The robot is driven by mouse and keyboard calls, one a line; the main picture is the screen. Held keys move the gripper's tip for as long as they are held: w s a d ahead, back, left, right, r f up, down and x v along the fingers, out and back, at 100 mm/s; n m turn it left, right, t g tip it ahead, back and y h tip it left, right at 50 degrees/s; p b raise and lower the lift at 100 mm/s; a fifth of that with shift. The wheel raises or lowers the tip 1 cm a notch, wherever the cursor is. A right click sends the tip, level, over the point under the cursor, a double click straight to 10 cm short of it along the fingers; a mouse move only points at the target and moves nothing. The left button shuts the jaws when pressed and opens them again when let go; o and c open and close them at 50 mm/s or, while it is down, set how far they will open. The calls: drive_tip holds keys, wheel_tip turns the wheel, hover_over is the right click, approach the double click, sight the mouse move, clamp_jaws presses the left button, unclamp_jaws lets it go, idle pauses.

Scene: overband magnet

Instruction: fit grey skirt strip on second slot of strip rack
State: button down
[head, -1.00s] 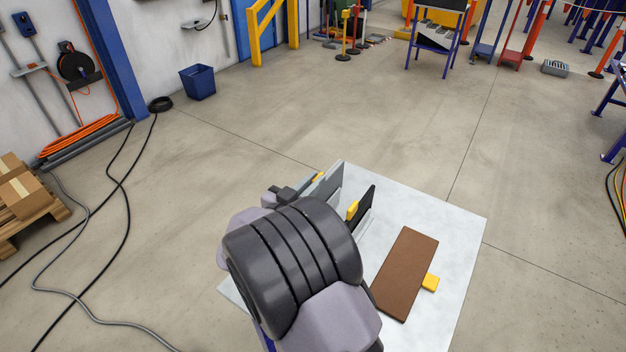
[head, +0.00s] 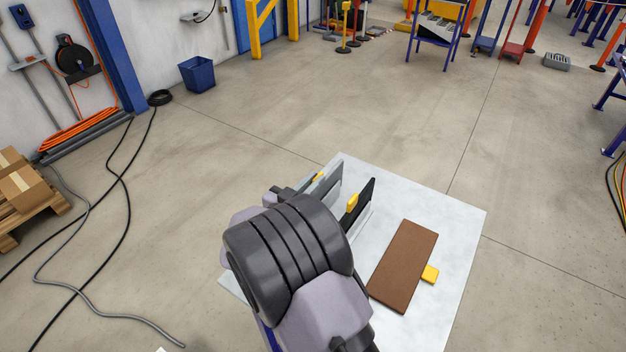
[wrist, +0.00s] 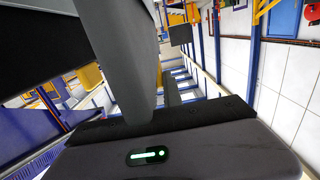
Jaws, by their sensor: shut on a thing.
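My gripper (head: 305,184) is at the far left part of a pale table, partly hidden behind my own wrist in the head view. It is shut on the grey skirt strip (head: 331,183), which stands on edge with a yellow tab at its upper end. A black strip (head: 364,198) with a yellow tab stands upright to the right, apart from the grey one. The light grey strip rack (head: 362,226) shows only in part beside the black strip. Its slots, and the grey strip's lower edge, are hidden. In the wrist view a grey panel (wrist: 118,45) rises close above the gripper body.
A brown strip (head: 405,265) with a yellow tab lies flat on the right of the pale table (head: 455,225). The table's right side is otherwise clear. Cables lie on the floor at left, near a pallet with a carton (head: 22,190). A blue bin (head: 198,74) stands farther back.

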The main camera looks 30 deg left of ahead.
drive_tip(key=shift+f, duration=0.75)
drive_tip(key=c, duration=1.4)
unclamp_jaws()
drive_tip(key=s+a+p, duration=0.1)
drive_tip(key=s+p, duration=0.3)
drive_tip(key=s, duration=1.3)
drive_tip(key=shift+s+a+r+p, duration=0.2)
drive_tip(key=shift+r+p, duration=0.15)
drive_tip(key=shift+p, duration=0.05)
